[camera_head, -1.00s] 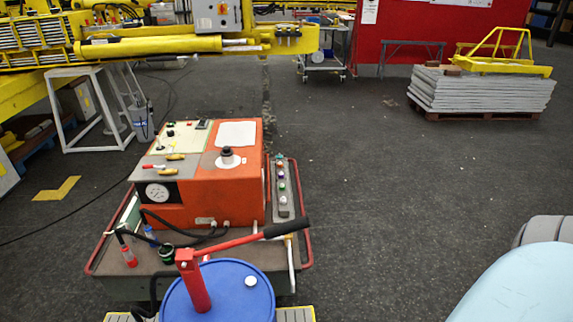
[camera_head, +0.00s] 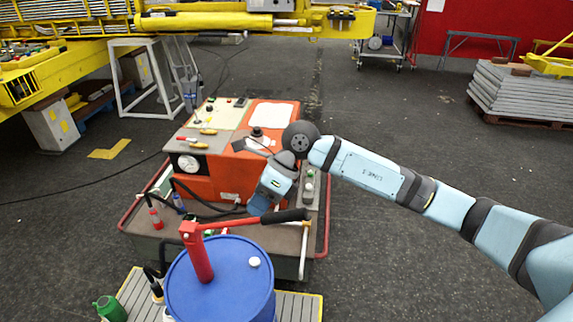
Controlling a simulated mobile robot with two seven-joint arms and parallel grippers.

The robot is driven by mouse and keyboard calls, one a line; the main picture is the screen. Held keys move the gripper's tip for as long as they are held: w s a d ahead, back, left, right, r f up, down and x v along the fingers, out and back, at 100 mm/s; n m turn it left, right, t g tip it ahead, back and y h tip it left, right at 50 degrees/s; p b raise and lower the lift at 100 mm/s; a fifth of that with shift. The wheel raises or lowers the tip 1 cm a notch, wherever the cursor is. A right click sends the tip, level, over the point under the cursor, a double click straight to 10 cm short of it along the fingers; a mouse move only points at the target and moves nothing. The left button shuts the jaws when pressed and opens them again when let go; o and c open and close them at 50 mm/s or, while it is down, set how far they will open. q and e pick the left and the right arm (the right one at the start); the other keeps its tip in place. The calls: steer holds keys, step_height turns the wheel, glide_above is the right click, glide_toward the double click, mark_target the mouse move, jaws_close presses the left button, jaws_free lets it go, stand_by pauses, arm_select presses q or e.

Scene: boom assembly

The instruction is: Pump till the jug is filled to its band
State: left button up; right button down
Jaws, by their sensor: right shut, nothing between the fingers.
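A blue drum (camera_head: 225,285) stands at the bottom middle with a red hand pump (camera_head: 196,250) on top. The pump's lever runs up to the right and ends in a black handle grip (camera_head: 283,217). My right gripper (camera_head: 258,207) is shut and empty, pointing down just above and behind the lever. I cannot tell whether it touches the lever. My left gripper is not in view.
The drum stands on a grey slatted platform (camera_head: 297,304) with yellow edges. Behind it is an orange power unit (camera_head: 212,185) on a red-railed base, close to my right wrist. A yellow boom (camera_head: 200,22) crosses the top left.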

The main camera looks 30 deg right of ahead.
steer(key=w+d+r+t+h, duration=0.2)
steer(key=w+d+r+h, duration=0.25)
steer(key=d, duration=0.35)
steer(key=b, duration=0.3)
glide_above(287, 212)
steer(key=shift+h, duration=0.45)
step_height(287, 212, down, 6)
steer(key=shift+f, duration=0.75)
